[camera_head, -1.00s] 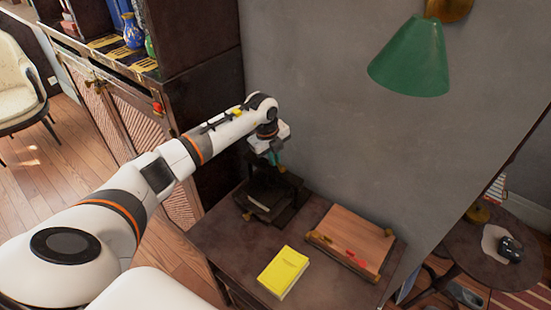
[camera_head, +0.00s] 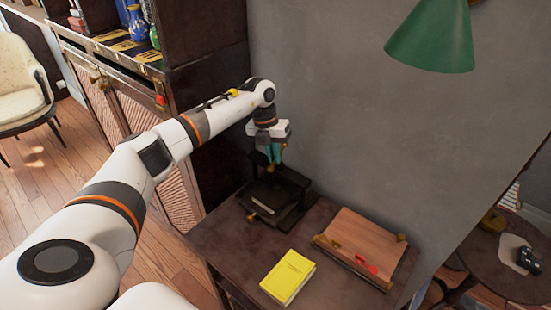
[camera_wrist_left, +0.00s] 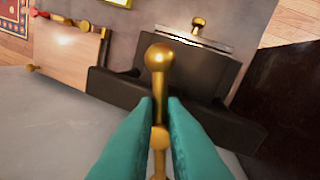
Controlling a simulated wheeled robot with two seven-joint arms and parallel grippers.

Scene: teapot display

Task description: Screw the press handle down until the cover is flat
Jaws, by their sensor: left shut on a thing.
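The black press (camera_head: 290,178) stands at the back left of the small table, against the wall. Its brass handle (camera_wrist_left: 159,57), a bar with a ball end, points up the middle of the left wrist view. My left gripper (camera_head: 275,158) is over the press from above. Its teal fingers (camera_wrist_left: 160,108) are shut on the brass handle, one on each side. A flat book-like piece (camera_head: 276,194) lies in the press under the frame; its light edge shows in the wrist view (camera_wrist_left: 195,39). I cannot tell whether the cover is flat. My right gripper is out of view.
A yellow book (camera_head: 288,277) lies at the table's front. A wooden slanted board (camera_head: 362,243) with red and brass pieces is to the right. A dark cabinet (camera_head: 205,90) stands left of the press, and a green lamp (camera_head: 432,40) hangs above.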

